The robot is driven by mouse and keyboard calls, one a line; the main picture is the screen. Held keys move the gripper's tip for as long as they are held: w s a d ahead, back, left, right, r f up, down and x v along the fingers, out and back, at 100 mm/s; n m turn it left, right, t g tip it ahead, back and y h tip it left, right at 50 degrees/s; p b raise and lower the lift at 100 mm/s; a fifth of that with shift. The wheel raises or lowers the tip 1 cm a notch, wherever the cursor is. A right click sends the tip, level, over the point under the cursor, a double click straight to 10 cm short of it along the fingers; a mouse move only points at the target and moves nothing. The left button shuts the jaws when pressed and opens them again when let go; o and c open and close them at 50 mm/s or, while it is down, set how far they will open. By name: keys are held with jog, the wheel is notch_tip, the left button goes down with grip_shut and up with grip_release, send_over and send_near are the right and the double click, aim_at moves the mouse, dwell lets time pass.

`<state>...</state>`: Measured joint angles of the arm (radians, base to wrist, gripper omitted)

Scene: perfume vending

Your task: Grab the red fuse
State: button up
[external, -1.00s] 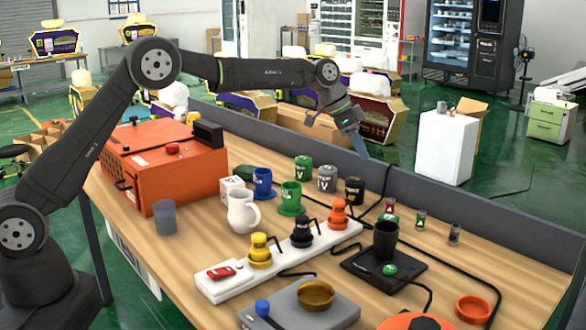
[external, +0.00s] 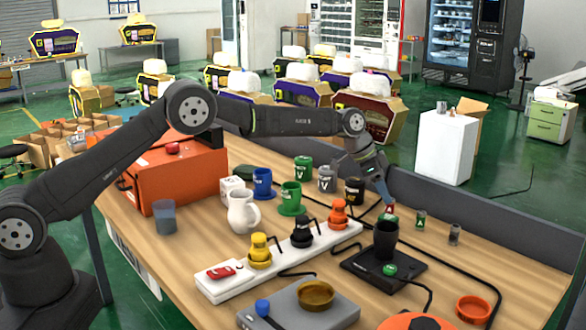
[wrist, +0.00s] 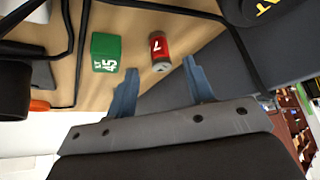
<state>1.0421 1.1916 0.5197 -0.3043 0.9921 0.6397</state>
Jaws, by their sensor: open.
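The red fuse (wrist: 160,50) is a small red cylinder with grey ends and a white mark on its side. It stands on the wooden table, just ahead of my gripper (wrist: 158,70) and between the lines of its two fingers in the wrist view. In the external view the red fuse (external: 389,209) shows just below the tip of my gripper (external: 385,196), partly covered by a green block. My gripper is open and empty, tilted downward above the table's far edge. I cannot tell whether a finger touches the fuse.
A green block (wrist: 106,52) stands left of the red fuse. A green fuse (external: 420,220) and a grey fuse (external: 454,234) stand to its right. A black cup (external: 386,240) on a black pad is nearer the camera. A grey barrier (external: 480,215) runs along the table's far edge.

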aim_at(390, 207)
jog(key=shift+x, duration=1.65)
jog(key=shift+c, duration=0.5)
grip_shut()
